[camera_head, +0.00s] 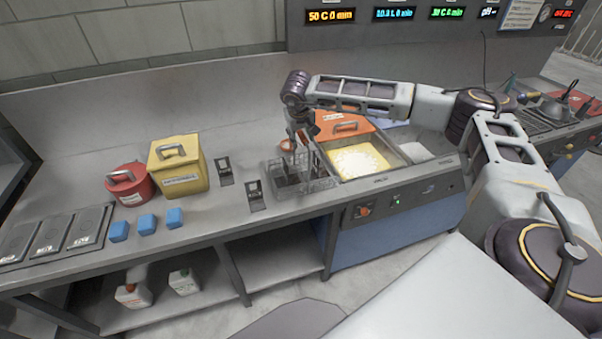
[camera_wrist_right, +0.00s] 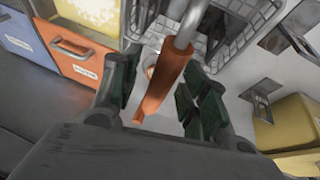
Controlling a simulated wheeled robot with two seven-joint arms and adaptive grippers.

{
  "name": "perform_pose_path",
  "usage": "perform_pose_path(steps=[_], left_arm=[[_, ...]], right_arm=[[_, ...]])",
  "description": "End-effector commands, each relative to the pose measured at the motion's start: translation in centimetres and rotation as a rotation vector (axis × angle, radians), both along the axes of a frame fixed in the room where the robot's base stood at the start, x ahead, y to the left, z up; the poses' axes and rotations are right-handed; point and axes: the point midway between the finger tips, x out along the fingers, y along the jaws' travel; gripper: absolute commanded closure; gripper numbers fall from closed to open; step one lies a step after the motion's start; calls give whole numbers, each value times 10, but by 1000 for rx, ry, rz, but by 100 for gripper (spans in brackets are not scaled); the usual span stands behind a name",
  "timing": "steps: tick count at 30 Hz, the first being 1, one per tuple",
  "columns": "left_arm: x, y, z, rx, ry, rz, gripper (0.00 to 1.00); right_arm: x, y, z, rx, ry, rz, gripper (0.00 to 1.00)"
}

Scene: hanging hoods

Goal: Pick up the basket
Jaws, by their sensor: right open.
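The wire basket (camera_head: 318,184) stands on the grey counter, just left of the fryer tank. Its orange-gripped handle (camera_head: 287,145) rises above it. My right gripper (camera_head: 303,138) is over the basket, close to the handle. In the right wrist view, the orange handle (camera_wrist_right: 165,82) lies between the two dark fingers of the right gripper (camera_wrist_right: 160,92), which are apart. The wire mesh of the basket (camera_wrist_right: 213,28) shows beyond the fingertips. Whether a finger touches the handle I cannot tell. My left gripper is not in view.
The fryer tank (camera_head: 384,174) with yellow contents is right of the basket, an orange lidded box (camera_head: 341,127) behind it. Small dark stands (camera_head: 256,196), a yellow box (camera_head: 181,178), a red pot (camera_head: 127,186) and blue blocks (camera_head: 147,224) are to the left.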

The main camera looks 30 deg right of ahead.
Motion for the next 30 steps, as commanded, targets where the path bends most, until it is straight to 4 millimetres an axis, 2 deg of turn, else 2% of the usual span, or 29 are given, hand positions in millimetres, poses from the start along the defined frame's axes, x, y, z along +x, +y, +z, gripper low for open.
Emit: perform_pose_path(steps=[15,25,30], left_arm=[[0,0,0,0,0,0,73],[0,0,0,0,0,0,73],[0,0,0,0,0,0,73]], right_arm=[[1,0,-2,0,0,0,57],[1,0,-2,0,0,0,100],[1,-1,-2,0,0,0,100]])
